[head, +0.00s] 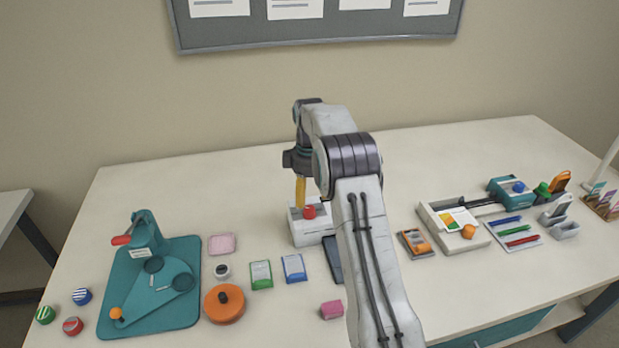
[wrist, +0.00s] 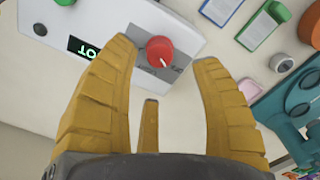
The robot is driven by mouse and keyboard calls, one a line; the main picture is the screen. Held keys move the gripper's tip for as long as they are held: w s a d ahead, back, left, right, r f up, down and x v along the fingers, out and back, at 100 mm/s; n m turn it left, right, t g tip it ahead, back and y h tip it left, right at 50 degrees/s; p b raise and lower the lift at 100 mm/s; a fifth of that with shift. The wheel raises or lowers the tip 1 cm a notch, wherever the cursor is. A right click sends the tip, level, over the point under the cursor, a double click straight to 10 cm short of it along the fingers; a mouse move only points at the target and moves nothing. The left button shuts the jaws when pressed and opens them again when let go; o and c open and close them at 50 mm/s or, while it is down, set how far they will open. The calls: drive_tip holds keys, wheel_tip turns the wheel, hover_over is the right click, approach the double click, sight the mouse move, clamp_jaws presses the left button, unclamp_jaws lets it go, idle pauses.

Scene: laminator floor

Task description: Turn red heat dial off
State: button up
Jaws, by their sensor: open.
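The red heat dial (wrist: 160,50) sits on a grey panel of the white laminator (wrist: 95,25) and has a white pointer mark. In the head view the dial (head: 309,212) is on the front part of the laminator (head: 312,230), partly behind my arm. My gripper (wrist: 166,50) is open, its yellow fingers on either side of the dial in the wrist view. In the head view my gripper (head: 300,190) points down just above the laminator. I cannot tell whether a finger touches the dial. A small display (wrist: 84,48) shows green characters beside the dial.
A teal badge press (head: 150,285) stands at left, with an orange round tin (head: 224,303) and green and blue packs (head: 261,274) between. A paper trimmer (head: 455,230) and pens (head: 515,232) are at right. The table behind is clear.

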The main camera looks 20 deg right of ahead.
sight(309, 209)
wheel_tip(309, 209, up, 6)
drive_tip(key=shift+r, duration=0.15)
idle(0.4)
drive_tip(key=shift+r, duration=0.1)
drive_tip(key=s+a+r+m+t, duration=0.1)
drive_tip(key=s+a+r+m, duration=0.1)
drive_tip(key=s+a+r, duration=0.35)
drive_tip(key=s+a+r+m+t, duration=0.1)
drive_tip(key=s+a+r, duration=0.2)
drive_tip(key=s+r, duration=0.55)
drive_tip(key=s+a+f+m+t, duration=0.1)
drive_tip(key=s+f, duration=0.3)
drive_tip(key=s, duration=0.6)
drive_tip(key=s+a+f+m+t, duration=0.1)
drive_tip(key=s+f, duration=0.3)
drive_tip(key=s, duration=0.7)
drive_tip(key=shift+a+m, duration=0.7)
drive_tip(key=shift+m, duration=0.2)
